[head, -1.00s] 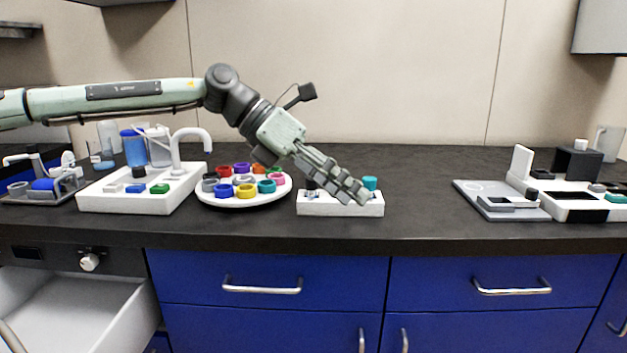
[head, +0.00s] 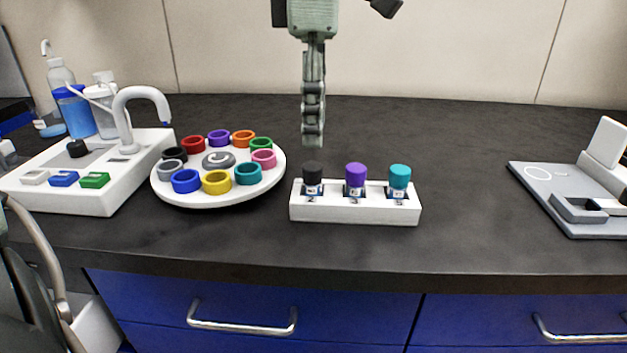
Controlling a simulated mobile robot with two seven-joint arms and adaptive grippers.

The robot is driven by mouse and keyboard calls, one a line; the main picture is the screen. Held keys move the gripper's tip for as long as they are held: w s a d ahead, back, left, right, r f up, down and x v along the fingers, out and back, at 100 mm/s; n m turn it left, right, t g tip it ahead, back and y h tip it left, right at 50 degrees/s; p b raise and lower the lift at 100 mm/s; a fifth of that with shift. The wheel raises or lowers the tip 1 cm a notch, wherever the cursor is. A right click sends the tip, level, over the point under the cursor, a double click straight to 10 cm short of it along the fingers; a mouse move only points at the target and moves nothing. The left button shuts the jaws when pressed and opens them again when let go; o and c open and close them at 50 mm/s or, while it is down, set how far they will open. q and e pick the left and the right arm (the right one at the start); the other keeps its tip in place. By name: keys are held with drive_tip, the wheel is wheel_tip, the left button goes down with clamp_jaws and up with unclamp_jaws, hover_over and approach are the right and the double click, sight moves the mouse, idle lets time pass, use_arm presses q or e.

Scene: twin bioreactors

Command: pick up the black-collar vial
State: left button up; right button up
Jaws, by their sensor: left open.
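The black-collar vial (head: 312,174) stands upright in the left slot of a white rack (head: 355,215) on the dark counter. A purple-collar vial (head: 355,177) stands in the middle slot and a teal-collar vial (head: 399,178) in the right slot. My left gripper (head: 313,141) points straight down, with its tips just above the black collar in the picture and apart from it. It is seen edge-on, open and empty. How far it is behind or over the vial is hard to tell. My right gripper is not in view.
A round white carousel (head: 215,199) with several coloured rings stands left of the rack. Further left is a white station (head: 125,180) with a curved spout and coloured buttons. A grey flat device (head: 545,190) is at the right. The counter between rack and device is clear.

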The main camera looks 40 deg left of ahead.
sight(312, 165)
use_arm(q)
drive_tip(key=f, duration=0.6)
drive_tip(key=shift+s+f, duration=0.2)
drive_tip(key=shift+f, duration=0.05)
clamp_jaws()
drive_tip(key=shift+r, duration=0.1)
